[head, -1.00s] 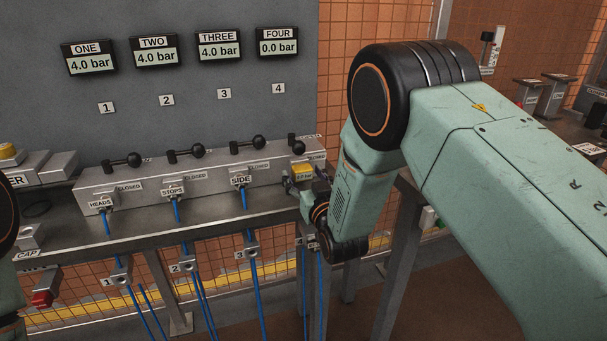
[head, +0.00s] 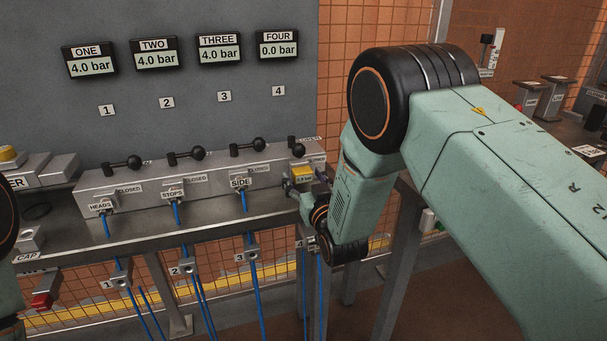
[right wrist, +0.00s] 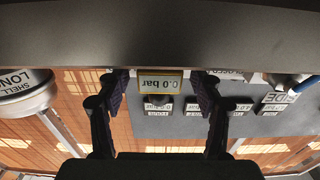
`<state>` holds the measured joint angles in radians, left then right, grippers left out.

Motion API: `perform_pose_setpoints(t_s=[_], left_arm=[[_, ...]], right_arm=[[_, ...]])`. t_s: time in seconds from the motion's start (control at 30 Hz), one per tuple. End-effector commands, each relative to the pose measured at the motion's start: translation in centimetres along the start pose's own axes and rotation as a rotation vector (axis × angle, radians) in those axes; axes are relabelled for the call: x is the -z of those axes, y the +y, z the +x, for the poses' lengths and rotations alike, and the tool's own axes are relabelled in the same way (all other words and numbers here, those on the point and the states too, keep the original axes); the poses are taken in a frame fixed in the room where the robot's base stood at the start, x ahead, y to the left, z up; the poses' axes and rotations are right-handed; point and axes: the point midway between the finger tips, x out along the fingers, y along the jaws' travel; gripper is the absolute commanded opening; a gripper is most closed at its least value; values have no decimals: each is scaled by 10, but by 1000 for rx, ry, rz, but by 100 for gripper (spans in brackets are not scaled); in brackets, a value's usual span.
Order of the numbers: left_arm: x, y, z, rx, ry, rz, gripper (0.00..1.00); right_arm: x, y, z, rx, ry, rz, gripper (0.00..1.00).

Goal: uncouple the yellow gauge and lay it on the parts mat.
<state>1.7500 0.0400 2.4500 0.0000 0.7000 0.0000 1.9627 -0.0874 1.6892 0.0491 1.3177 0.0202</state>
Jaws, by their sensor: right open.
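The yellow gauge (head: 303,173) sits at the fourth outlet, at the right end of the grey manifold (head: 150,185). In the right wrist view the gauge (right wrist: 160,83) shows upside down, with a yellow frame and a 0.0 bar reading. My right gripper (head: 305,184) is open at the gauge in the head view. In the right wrist view its two dark fingers stand on either side of the gauge, with gaps visible between. The gauge's coupling is hidden. The parts mat cannot be made out. My left gripper is out of view.
Three blue hoses, labelled HEADS (head: 101,206), STOPS (head: 172,194) and SIDE (head: 240,183), hang from the other outlets. Black-knobbed levers (head: 248,146) line the manifold top. Display FOUR (head: 278,45) reads 0.0 bar; the other displays read 4.0 bar.

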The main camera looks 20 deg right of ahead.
Motion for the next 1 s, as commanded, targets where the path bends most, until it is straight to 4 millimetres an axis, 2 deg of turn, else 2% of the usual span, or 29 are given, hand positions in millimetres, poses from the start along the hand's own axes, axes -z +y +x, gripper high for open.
perform_pose_setpoints(t_s=[0.3,1.0], left_arm=[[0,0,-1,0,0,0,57],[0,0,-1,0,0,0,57]], right_arm=[[0,0,0,0,0,0,65],[0,0,0,0,0,0,6]])
